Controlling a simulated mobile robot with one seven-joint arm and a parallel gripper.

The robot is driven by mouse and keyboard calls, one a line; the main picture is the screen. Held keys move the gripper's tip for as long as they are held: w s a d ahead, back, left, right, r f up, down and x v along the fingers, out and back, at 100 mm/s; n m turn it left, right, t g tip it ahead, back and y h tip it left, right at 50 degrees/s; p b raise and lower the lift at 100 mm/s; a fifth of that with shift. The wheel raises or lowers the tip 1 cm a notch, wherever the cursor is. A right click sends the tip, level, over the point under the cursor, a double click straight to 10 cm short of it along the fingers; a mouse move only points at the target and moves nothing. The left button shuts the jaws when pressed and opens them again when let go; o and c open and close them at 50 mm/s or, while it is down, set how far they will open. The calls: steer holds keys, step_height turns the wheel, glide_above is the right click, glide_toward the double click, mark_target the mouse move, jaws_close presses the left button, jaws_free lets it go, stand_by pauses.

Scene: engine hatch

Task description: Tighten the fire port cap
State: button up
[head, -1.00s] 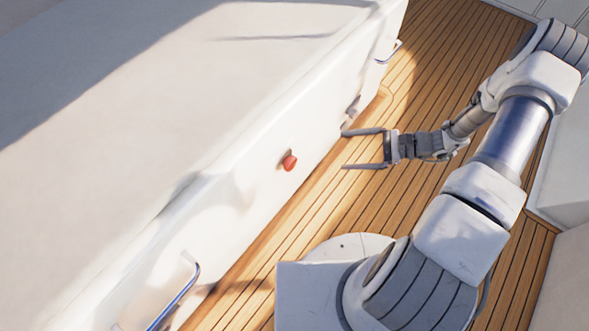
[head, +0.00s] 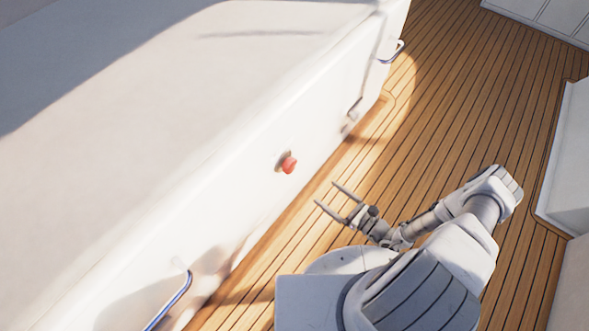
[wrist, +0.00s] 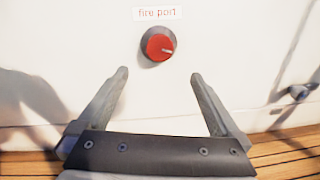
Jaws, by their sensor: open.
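The red fire port cap (head: 289,165) sits on the white side wall in the head view, with a darker round base behind it. In the wrist view the cap (wrist: 161,47) shows face-on, with a small pale mark on its right part, under a label (wrist: 157,13) reading "fire port". My gripper (head: 326,193) is open and empty, below and to the right of the cap in the head view. In the wrist view my gripper (wrist: 158,75) has its fingers spread wide, with the cap beyond the tips and a little above. The fingers do not touch the cap.
The white hatch wall (head: 235,190) runs diagonally, with a metal handrail (head: 170,302) at lower left and another (head: 392,52) at upper right. A small fitting (wrist: 297,92) shows at right in the wrist view. The teak deck (head: 440,110) is largely clear.

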mark_target(293, 167)
steer(key=b+x, duration=0.3)
steer(key=x, duration=1.2)
steer(key=shift+c, duration=0.3)
steer(key=c, duration=1.3)
steer(key=shift+o, duration=0.2)
